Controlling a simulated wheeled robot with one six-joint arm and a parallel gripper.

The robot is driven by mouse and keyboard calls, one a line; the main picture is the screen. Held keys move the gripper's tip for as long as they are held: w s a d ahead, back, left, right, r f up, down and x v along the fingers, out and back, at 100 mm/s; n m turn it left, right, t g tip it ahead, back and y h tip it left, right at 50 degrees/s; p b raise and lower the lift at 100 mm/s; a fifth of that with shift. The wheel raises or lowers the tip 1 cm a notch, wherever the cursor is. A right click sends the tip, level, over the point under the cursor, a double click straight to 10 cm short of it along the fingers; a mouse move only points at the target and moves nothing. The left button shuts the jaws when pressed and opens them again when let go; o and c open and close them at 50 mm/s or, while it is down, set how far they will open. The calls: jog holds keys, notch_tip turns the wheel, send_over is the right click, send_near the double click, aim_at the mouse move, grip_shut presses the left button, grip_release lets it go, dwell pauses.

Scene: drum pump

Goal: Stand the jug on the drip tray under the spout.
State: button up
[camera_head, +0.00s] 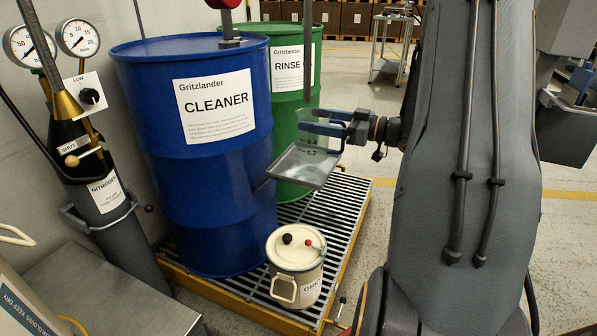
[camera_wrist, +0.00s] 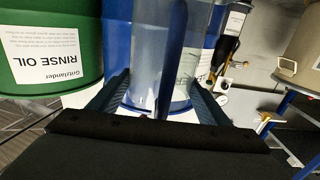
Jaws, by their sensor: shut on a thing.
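My gripper (camera_head: 304,121) is shut on the clear measuring jug (camera_head: 312,146), its two fingers around the jug's sides. The jug is upright at the back of the grey drip tray (camera_head: 292,170), which sticks out beside the blue CLEANER drum (camera_head: 190,160). I cannot tell whether its base touches the tray. A thin upright grey pipe, apparently the spout (camera_head: 307,60), comes down above the jug; its lower end is hard to make out. In the wrist view the jug (camera_wrist: 180,65) is between my gripper's fingers (camera_wrist: 158,100).
The green RINSE OIL drum (camera_head: 291,100) stands close behind the tray. A cream lidded can (camera_head: 295,268) sits on the slatted pallet (camera_head: 345,215) in front. A nitrogen bottle (camera_head: 95,190) with gauges stands at left. Open floor lies to the right of the pallet.

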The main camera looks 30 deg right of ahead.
aim_at(309, 94)
jog(key=shift+h, duration=0.3)
jog(key=r, duration=0.2)
jog(key=w+a+r+p, duration=0.1)
jog(key=r, duration=0.4)
jog(key=shift+w+a, duration=0.3)
jog(key=shift+a, duration=0.1)
notch_tip(309, 94, down, 10)
jog(key=shift+r+b, duration=0.1)
jog(key=shift+b, duration=1.05)
jog(key=shift+f, duration=0.2)
jog(key=o, duration=1.4)
jog(key=shift+r, duration=0.15)
jog(key=shift+s+d, duration=0.25)
jog(key=p+v, duration=0.2)
jog(key=v, duration=0.9)
jog(key=shift+s+p, duration=0.2)
jog(key=shift+p, duration=0.1)
